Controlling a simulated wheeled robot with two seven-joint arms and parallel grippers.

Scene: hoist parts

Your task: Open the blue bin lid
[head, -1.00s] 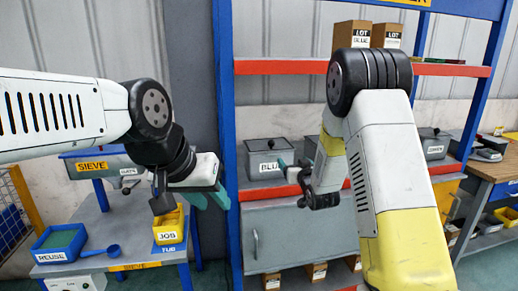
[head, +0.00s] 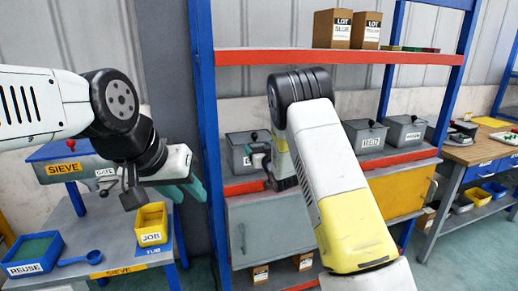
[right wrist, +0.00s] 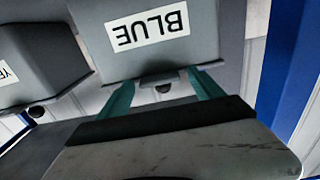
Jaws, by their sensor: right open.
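In the head view my right gripper (head: 262,160) partly hides the bin. My left gripper (head: 186,188) is over the sieve table, away from the bin.
A bin labelled RED (head: 366,142) and another grey bin (head: 404,132) stand farther right on the shelf. A blue post (head: 207,130) is left of the bin. Cartons (head: 332,29) stand on the upper shelf (head: 300,56). A yellow JOB tub (head: 151,224) is below my left gripper.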

